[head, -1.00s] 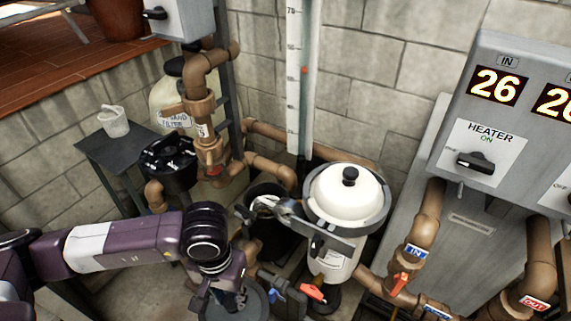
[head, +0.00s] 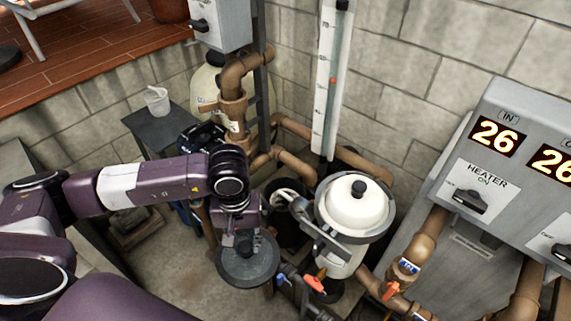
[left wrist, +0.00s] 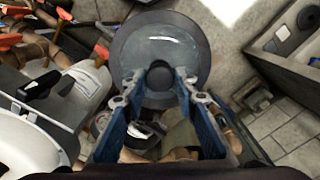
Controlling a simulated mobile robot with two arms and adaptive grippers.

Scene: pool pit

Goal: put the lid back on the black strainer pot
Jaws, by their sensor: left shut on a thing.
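The lid (head: 247,268) is a dark grey disc with a black knob. My left gripper (head: 243,236) is shut on the knob and holds the lid in the air, roughly flat. In the left wrist view the blue fingers (left wrist: 160,88) are on either side of the knob, with the lid (left wrist: 135,42) beyond them. The black strainer pot (head: 288,238) appears to be the dark open vessel behind and right of the lid, with something pale at its mouth. My gripper and the lid hide part of that area. My right gripper is not in view.
A white-domed filter vessel (head: 350,213) with a grey rim stands close right of the pot. Brown pipes (head: 297,168) and orange-handled valves (head: 315,283) crowd around. The heater cabinet (head: 490,150) is at right. A small table (head: 157,127) holds a white bucket (head: 157,99).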

